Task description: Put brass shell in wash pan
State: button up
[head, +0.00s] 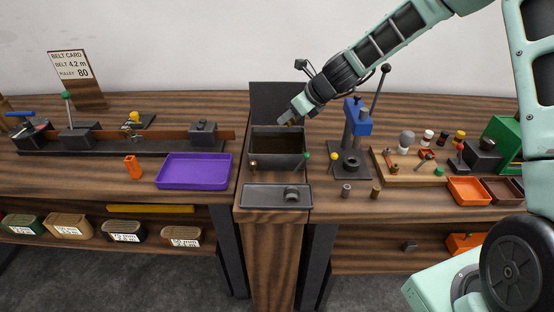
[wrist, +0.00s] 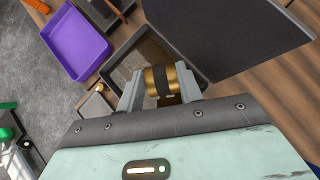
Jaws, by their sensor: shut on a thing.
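My gripper (wrist: 160,88) is shut on the brass shell (wrist: 155,78), a short gold cylinder with a dark band around its middle. The fingers press on its two ends in the wrist view. In the head view my gripper (head: 290,118) is above the back part of the dark wash pan (head: 277,161), and the shell is mostly hidden there. The pan is a deep rectangular basin with a brownish inside, and its rim also shows in the wrist view (wrist: 112,62), beyond the shell. The shell appears to be above the pan, apart from its floor; its exact height is unclear.
A dark upright panel (head: 277,103) stands behind the pan. A green-knobbed lever (head: 307,157) is at its right front, and a blue press (head: 357,125) stands further right. A purple tray (head: 195,171) lies left. A grey plate (head: 277,196) lies in front.

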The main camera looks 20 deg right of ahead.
jog(key=w+a+n+g+y+b, duration=0.1)
jog(key=a+n+g+y+b, duration=0.15)
jog(key=a+n, duration=0.25)
jog(key=n+g+p, duration=0.1)
jog(key=n+p, duration=0.1)
send_near(261, 152)
jog(key=x, duration=0.5)
jog(key=shift+w+a+f, duration=0.1)
jog(key=shift+a+f, duration=0.1)
jog(key=shift+f, duration=0.1)
jog(key=o, duration=1.1)
